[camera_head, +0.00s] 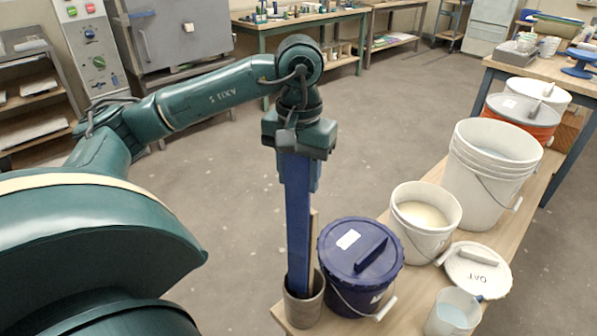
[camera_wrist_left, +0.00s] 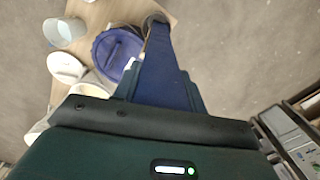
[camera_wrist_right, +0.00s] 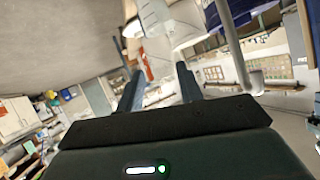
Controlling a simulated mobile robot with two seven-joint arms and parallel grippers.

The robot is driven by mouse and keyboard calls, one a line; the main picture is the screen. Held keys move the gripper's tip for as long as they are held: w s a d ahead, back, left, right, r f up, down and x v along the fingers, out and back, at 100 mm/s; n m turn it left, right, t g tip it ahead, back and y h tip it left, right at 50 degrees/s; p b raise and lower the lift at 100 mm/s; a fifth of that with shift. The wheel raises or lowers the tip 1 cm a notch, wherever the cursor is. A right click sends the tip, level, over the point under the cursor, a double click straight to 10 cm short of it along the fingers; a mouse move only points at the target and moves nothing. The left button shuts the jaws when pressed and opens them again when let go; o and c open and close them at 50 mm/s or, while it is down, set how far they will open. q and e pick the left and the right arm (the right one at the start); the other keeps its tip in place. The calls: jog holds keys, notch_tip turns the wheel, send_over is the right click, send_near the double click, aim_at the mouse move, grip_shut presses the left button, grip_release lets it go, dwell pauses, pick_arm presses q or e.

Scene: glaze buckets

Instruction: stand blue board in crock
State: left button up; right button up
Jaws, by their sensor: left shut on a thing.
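The long blue board (camera_head: 299,230) hangs upright from my left gripper (camera_head: 299,178), which is shut on its upper part. The board also shows in the left wrist view (camera_wrist_left: 162,75), between the fingers. Its lower end is at the mouth of the grey-brown crock (camera_head: 304,314) and appears to be inside it; the very bottom is hidden. A thin wooden strip (camera_head: 313,240) stands in the crock behind the board. My right gripper (camera_wrist_right: 161,85) shows only in the right wrist view, with its fingers apart and nothing between them.
A blue lidded bucket (camera_head: 346,262) stands close to the crock's right on the wooden bench (camera_head: 405,305). White buckets (camera_head: 425,216), a white lid (camera_head: 477,270) and a small cup (camera_head: 453,316) stand farther right. The crock is near the bench's left edge, with open floor beyond.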

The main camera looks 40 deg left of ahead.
aim_at(298, 201)
pick_arm(q)
jog(key=shift+f, duration=0.25)
jog(key=shift+f+b, duration=0.55)
jog(key=shift+b, duration=0.1)
jog(key=shift+f+b, duration=0.45)
jog(key=shift+f, duration=0.05)
jog(key=shift+f+b, duration=0.6)
jog(key=shift+f, duration=0.05)
jog(key=shift+f+b, duration=0.3)
jog(key=shift+f, duration=0.05)
jog(key=shift+f+b, duration=0.3)
jog(key=shift+f, duration=0.05)
jog(key=shift+f+b, duration=0.6)
jog(key=shift+f, duration=0.05)
jog(key=o, duration=1.3)
jog(key=shift+r, duration=0.1)
jog(key=shift+c, duration=0.2)
pick_arm(e)
jog(key=shift+s+d+r+t, duration=0.25)
jog(key=shift+d+t, duration=0.25)
jog(key=shift+t, duration=0.05)
jog(key=shift+s+d+r+t, duration=0.25)
jog(key=shift+d+t, duration=0.25)
jog(key=shift+t, duration=0.05)
pick_arm(q)
jog(key=shift+c, duration=0.4)
pick_arm(e)
jog(key=shift+w+h, duration=0.15)
jog(key=shift+h, duration=0.15)
